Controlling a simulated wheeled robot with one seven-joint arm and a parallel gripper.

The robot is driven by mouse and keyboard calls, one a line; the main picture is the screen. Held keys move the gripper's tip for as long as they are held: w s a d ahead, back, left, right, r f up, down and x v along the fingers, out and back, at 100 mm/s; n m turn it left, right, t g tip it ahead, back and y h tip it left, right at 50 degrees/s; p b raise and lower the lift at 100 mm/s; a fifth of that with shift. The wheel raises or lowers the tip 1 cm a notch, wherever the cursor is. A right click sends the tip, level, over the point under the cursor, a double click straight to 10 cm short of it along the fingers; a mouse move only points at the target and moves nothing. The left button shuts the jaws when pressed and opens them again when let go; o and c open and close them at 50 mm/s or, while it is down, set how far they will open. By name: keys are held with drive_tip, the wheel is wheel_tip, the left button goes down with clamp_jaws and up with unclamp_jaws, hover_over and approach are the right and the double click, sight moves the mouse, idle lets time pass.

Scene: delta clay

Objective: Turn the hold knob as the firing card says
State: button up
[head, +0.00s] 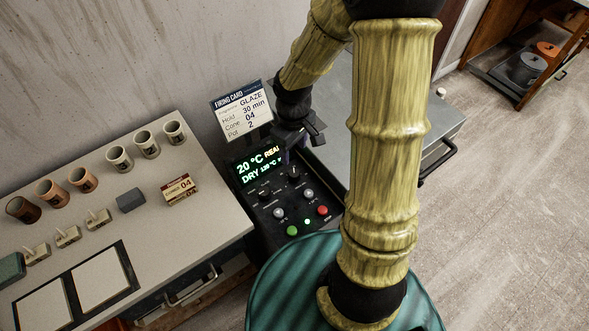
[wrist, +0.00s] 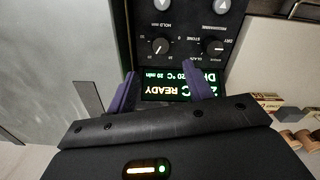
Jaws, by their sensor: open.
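The hold knob (wrist: 160,46) is a black dial labelled HOLD MIN on the kiln's control panel, upside down in the wrist view. Its white mark points to the lower left there. The firing card (head: 242,109) stands behind the panel and reads GLAZE, hold 30 min, cone 04, pot 2. The lit display (head: 260,165) shows 20 °C and DRY; in the wrist view the display (wrist: 165,90) shows READY and seemingly 20 min. My gripper (wrist: 159,68) is open, its purple fingers over the display, tips just short of the hold knob. In the head view my gripper (head: 292,150) partly hides the panel.
The programme knob (wrist: 215,46) sits beside the hold knob. Green (head: 292,231) and red (head: 323,210) buttons are at the panel's near end. A table (head: 160,235) on the left holds several cups, small stands and a cone 04 box (head: 179,188).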

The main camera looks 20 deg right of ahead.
sight(294, 172)
drive_tip(key=f, duration=0.4)
drive_tip(key=f+b, duration=0.1)
drive_tip(key=f, duration=0.4)
drive_tip(key=shift+s+a+b, duration=0.1)
drive_tip(key=shift+s+b, duration=0.1)
drive_tip(key=shift+b, duration=0.1)
drive_tip(key=shift+f, duration=0.4)
drive_tip(key=shift+w, duration=0.1)
drive_tip(key=c, duration=1)
